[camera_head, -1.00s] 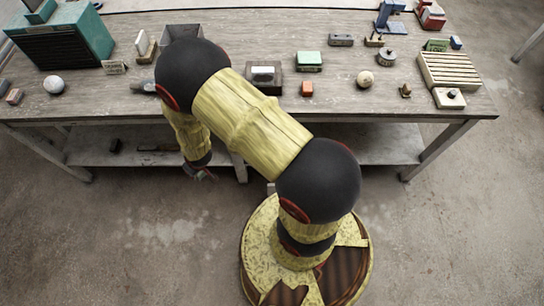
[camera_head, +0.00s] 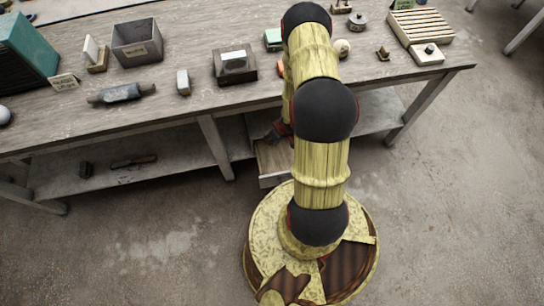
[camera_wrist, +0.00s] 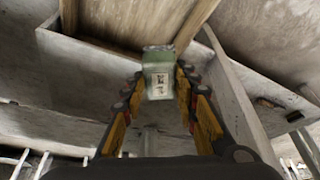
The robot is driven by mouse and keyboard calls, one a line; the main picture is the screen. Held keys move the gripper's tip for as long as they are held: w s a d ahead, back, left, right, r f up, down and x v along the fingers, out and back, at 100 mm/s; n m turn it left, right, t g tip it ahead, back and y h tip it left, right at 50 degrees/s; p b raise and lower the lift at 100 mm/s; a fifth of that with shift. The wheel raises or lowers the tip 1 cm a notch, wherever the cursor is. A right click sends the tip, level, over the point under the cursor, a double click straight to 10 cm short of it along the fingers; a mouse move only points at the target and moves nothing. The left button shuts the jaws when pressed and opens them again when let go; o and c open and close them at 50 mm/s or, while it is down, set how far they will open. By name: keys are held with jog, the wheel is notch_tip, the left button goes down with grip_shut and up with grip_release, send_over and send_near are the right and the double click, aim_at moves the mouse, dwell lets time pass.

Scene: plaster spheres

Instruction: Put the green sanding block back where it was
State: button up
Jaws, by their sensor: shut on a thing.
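The green sanding block (camera_wrist: 158,80) is a small pale-green block with a white printed label, seen in the wrist view. My gripper (camera_wrist: 160,84) is shut on it, a fingertip at each side. In the head view, my gripper (camera_head: 277,132) is low at the table's front edge, just above or behind an open wooden drawer-like box (camera_head: 273,181). The held block is hidden there. In the wrist view, a pale box-like frame with wooden boards (camera_wrist: 105,50) is close beyond the block. I cannot tell whether the block touches it.
The worktable (camera_head: 190,30) and its lower shelf (camera_head: 185,160) surround my gripper. The floor left of my base is clear.

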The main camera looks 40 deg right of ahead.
jog(key=shift+s+d+f+n, duration=0.1)
jog(key=shift+d+f+n, duration=0.5)
jog(key=shift+d+f, duration=0.25)
jog(key=shift+w+f+n+y, duration=0.2)
jog(key=shift+n+y, duration=0.2)
jog(key=shift+w+a+n, duration=0.1)
jog(key=shift+w+n, duration=0.25)
jog(key=shift+n, duration=0.25)
jog(key=shift+a+f+y+b, duration=0.1)
jog(key=shift+f+y+b, duration=0.05)
jog(key=shift+y+b, duration=0.15)
notch_tip(320, 180, down, 17)
jog(key=b, duration=0.6)
jog(key=shift+w+f+b, duration=0.15)
jog(key=shift+f+b, duration=0.05)
jog(key=shift+b, duration=0.2)
jog(key=shift+f, duration=0.1)
jog(key=shift+f, duration=0.1)
jog(key=o, duration=1.1)
jog(key=shift+o, duration=0.7)
